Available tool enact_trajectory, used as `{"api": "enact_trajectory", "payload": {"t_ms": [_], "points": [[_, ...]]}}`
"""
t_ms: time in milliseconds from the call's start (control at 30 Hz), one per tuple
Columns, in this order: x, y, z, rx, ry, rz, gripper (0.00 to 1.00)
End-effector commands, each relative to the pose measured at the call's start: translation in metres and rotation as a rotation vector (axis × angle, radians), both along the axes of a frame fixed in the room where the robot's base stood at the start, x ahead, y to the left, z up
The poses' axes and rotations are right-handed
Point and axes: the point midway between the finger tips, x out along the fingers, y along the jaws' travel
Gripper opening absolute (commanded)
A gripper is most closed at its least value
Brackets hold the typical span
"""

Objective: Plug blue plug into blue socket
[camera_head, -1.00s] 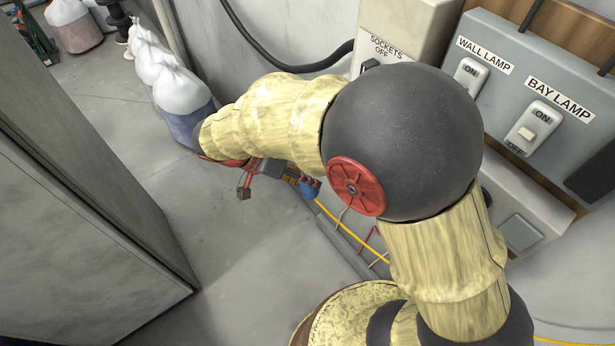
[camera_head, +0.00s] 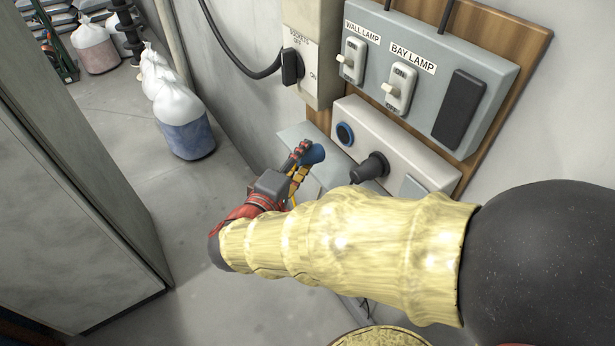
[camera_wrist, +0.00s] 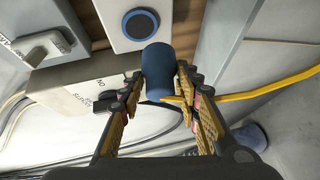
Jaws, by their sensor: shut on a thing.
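My gripper (camera_head: 298,163) is shut on the blue plug (camera_head: 313,153), with a finger on each side of it in the wrist view (camera_wrist: 160,98). The blue plug (camera_wrist: 161,65) is a dark blue cylinder, and a yellow cable (camera_wrist: 270,92) runs from it to the right. The blue socket (camera_head: 345,134) is a blue ring with a dark centre on a white box. It also shows in the wrist view (camera_wrist: 140,24), just beyond the plug's far end. The plug is apart from the socket, to its lower left in the head view.
The white socket box (camera_head: 395,150) also carries a black plug (camera_head: 371,167) and a grey cover (camera_head: 412,188). Above are a lamp switch panel (camera_head: 425,60) and a sockets switch box (camera_head: 313,40). A grey cabinet (camera_head: 70,200) stands left.

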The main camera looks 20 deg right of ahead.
Motion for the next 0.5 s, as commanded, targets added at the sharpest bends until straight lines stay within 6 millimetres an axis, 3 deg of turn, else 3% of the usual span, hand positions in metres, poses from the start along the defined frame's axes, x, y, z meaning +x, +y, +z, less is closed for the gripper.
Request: {"api": "enact_trajectory", "payload": {"t_ms": [200, 500], "points": [[0.0004, -0.0001, 0.0077, -0.146, -0.044, 0.011, 0.11], [0.0004, -0.0002, 0.009, -0.176, -0.058, 0.01, 0.11]]}}
